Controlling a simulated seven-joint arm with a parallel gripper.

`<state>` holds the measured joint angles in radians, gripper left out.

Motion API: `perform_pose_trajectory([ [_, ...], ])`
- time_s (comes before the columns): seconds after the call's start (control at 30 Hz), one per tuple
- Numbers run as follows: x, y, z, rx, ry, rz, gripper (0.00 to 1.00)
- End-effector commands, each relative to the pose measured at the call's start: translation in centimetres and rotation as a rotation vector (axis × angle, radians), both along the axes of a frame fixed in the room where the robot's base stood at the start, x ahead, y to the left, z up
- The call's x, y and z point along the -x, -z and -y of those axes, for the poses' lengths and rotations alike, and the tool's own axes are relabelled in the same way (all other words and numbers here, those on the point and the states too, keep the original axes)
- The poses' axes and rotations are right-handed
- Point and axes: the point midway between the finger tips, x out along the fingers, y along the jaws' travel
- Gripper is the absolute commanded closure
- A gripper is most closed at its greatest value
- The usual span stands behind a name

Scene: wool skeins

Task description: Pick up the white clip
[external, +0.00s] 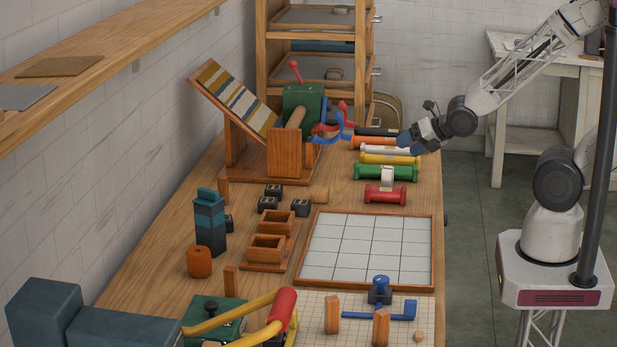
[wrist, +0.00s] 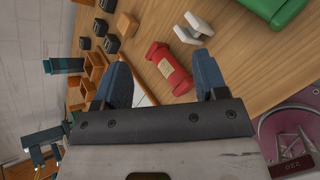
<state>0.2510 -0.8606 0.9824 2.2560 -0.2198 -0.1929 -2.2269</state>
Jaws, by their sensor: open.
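The white clip (external: 387,176) sits between the green skein and the red skein, towards the right side of the wooden table. In the wrist view the white clip (wrist: 192,28) lies beyond the right finger, next to the red skein and apart from my jaws. My gripper (external: 410,142) has dark blue fingers and hangs above the right part of the table, over the row of skeins. In the wrist view my gripper (wrist: 163,62) is open and empty, with the red skein (wrist: 168,68) seen between and beyond its fingers.
The green skein (external: 362,172) and red skein (external: 385,194) flank the clip. A white gridded board (external: 340,246) is in front. A wooden stand (external: 290,158) with a green device is left.

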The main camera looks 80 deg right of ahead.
Motion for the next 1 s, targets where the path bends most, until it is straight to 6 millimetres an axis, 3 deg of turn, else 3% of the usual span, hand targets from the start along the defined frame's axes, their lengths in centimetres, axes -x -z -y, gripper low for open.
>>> perform_pose_trajectory([
  [0.3, -0.8, 4.5, 1.4, 0.396, -0.248, 0.06, 0.34],
  [0.5, -0.9, 6.4, 1.8, 0.588, -0.348, 0.087, 0.34],
  [1.0, -0.9, 7.1, 2.0, 0.67, -0.387, 0.096, 0.34],
])
